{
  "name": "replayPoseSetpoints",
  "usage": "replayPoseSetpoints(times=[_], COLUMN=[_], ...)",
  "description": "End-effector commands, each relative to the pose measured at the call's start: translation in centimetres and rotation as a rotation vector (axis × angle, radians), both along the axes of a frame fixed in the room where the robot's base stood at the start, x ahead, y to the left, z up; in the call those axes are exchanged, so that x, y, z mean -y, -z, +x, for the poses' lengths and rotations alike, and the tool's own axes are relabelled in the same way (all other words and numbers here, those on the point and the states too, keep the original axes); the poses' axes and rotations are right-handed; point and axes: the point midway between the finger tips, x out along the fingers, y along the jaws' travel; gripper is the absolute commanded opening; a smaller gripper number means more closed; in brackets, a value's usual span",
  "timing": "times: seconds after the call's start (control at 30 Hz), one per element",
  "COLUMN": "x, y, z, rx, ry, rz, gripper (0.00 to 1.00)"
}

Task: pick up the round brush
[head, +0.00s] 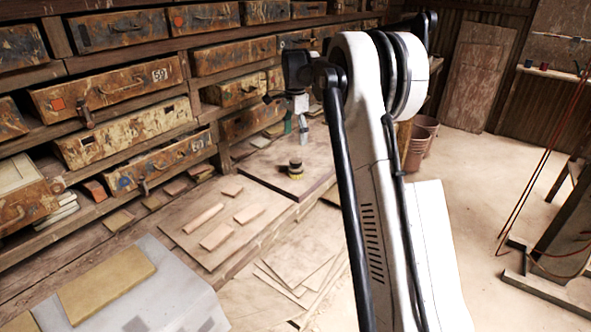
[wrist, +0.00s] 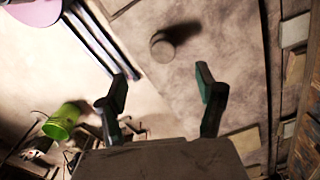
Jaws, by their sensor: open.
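The round brush (head: 295,169), a small squat cylinder with a dark top and a yellowish lower part, stands on a wooden board at mid picture in the head view. In the wrist view a round, grey-brown top, which looks like the same brush (wrist: 162,48), lies ahead of the fingertips with a dark shadow beside it. My gripper (head: 295,129) hangs above and behind the brush in the head view. In the wrist view its two green-padded fingers (wrist: 161,86) are spread apart with nothing between them. The brush is apart from both fingers.
The board (head: 262,169) around the brush is mostly clear. Shelves with worn drawers (head: 109,85) line the left. Flat wooden pieces (head: 249,214) lie nearer on the bench. A green bucket (wrist: 62,122) shows in the wrist view.

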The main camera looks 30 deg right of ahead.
Motion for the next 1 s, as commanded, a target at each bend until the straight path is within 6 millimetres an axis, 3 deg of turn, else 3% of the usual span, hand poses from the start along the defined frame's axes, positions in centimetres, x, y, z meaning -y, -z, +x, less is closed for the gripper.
replayPoseSetpoints(times=[0.27,0.6,1.0], x=[0.5,0.5,0.6], y=[2.4,8.1,10.7], z=[0.5,0.5,0.6], rx=[-0.01,-0.01,-0.01], ry=[0.026,0.025,0.025], rz=[0.003,0.003,0.003], gripper=[0.68,0.68,0.68])
